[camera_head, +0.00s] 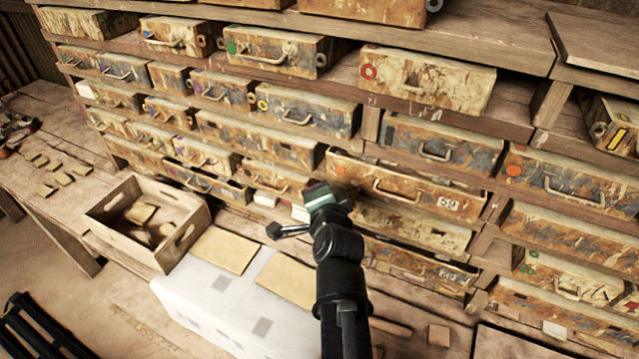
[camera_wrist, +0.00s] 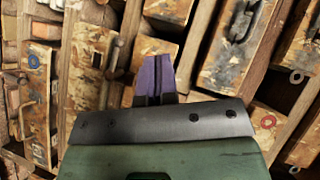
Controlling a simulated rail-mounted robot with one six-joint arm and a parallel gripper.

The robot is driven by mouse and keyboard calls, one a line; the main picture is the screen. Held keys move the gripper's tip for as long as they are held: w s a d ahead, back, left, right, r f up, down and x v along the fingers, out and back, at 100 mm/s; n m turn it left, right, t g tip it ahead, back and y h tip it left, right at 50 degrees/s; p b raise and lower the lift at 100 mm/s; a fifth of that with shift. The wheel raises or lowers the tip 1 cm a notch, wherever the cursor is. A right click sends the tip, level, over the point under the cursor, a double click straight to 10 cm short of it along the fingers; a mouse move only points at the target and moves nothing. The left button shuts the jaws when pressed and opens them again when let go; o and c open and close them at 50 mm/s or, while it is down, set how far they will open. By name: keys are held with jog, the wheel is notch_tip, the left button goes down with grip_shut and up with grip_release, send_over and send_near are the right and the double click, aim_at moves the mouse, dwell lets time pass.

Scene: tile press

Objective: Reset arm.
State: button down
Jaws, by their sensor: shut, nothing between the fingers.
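My arm rises from the bottom middle of the head view and ends in front of the drawer shelves. My gripper (camera_wrist: 154,80) shows in the wrist view as purple fingers closed together, with nothing between them. In the head view the gripper end (camera_head: 322,197) is small and dark, with a greenish part, and its fingertips are hard to make out. It is in front of the worn wooden drawers (camera_head: 405,192). In the wrist view, drawers (camera_wrist: 88,62) fill the background, tilted in the picture.
An open wooden crate (camera_head: 183,250) with several pieces inside stands on the left of the bench. Small tiles (camera_head: 47,190) lie on the far left table. A reddish block (camera_head: 439,335) lies right of my arm.

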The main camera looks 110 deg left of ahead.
dwell(0.4)
jog(key=w+d+f+n+t+h, duration=0.1)
jog(key=w+d+f+n+h, duration=0.1)
jog(key=d+f+n+h, duration=0.4)
jog(key=w+d+f+m+t+h+b, duration=0.15)
jog(key=w+d+f, duration=0.3)
jog(key=w, duration=0.95)
jog(key=w+d+f+m+t+h+b, duration=0.15)
jog(key=w+d+f+b, duration=0.35)
jog(key=w, duration=1)
jog(key=w+d+f+m+t+h+b, duration=0.1)
jog(key=w+d+f+t, duration=0.4)
jog(key=w, duration=0.9)
jog(key=w+d+f+m+g+h+b, duration=0.1)
jog(key=w+d+f+m+b, duration=0.1)
jog(key=w+d, duration=0.7)
jog(key=w+d+f+m+g+h+b, duration=0.1)
jog(key=w+d+m+h+b, duration=0.1)
jog(key=w+d, duration=0.65)
jog(key=w+d+f+m+b, duration=0.2)
jog(key=d+m, duration=0.1)
jog(key=d, duration=1.2)
jog(key=w+d+f+m+b, duration=0.2)
jog(key=d+m, duration=0.2)
jog(key=d, duration=1)
jog(key=shift+d+f+m, duration=0.3)
jog(key=shift+d+f, duration=0.05)
jog(key=shift+f, duration=0.05)
